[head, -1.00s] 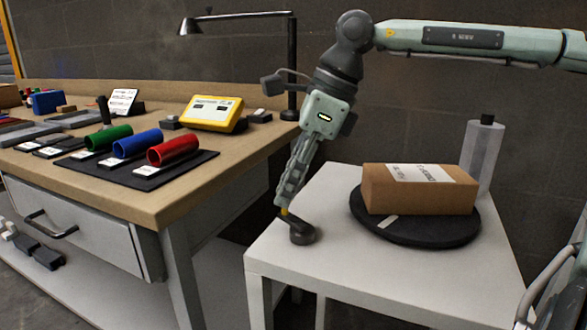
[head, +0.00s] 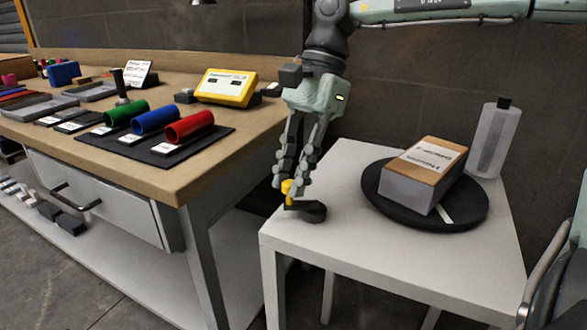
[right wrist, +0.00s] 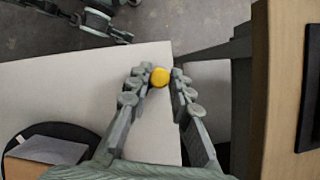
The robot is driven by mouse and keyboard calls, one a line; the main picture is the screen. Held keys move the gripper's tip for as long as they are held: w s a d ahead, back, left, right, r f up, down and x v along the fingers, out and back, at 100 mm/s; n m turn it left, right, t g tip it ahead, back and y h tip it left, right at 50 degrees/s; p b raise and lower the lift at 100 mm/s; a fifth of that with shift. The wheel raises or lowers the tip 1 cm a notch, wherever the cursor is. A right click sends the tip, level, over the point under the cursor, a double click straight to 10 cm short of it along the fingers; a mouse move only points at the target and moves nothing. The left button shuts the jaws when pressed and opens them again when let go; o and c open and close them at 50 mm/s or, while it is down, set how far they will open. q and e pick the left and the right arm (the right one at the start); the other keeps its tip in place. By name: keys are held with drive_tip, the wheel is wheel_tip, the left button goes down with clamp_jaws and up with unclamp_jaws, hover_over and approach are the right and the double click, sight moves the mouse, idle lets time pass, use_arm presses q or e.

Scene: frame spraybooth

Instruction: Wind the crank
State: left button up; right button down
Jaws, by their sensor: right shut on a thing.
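The crank (head: 312,212) is a dark, low hub with an arm at the left corner of the white table. Its yellow knob (head: 287,188) stands up at the outer end of the arm. My right gripper (head: 290,183) points down and is shut on the knob. In the right wrist view the yellow knob (right wrist: 160,77) sits between the two fingertips. A black round turntable (head: 450,219) carries a box (head: 410,188) with a brown top, a white label and a grey near side.
The white table (head: 345,235) has clear top between crank and turntable. A translucent bottle (head: 492,145) stands behind the turntable. The wooden workbench (head: 170,186) at left holds coloured tubes, a yellow device (head: 226,87) and trays. A gap separates bench and table.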

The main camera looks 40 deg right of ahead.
drive_tip(key=shift+s+a+n+g, duration=0.1)
drive_tip(key=shift+s+n+g, duration=0.1)
drive_tip(key=shift+n, duration=0.35)
drive_tip(key=shift+s+a+n+g, duration=0.1)
drive_tip(key=shift+n+g, duration=0.1)
drive_tip(key=shift+n, duration=0.35)
drive_tip(key=shift+h, duration=0.3)
drive_tip(key=c, duration=1.4)
unclamp_jaws()
drive_tip(key=v, duration=1.2)
drive_tip(key=shift+o, duration=0.2)
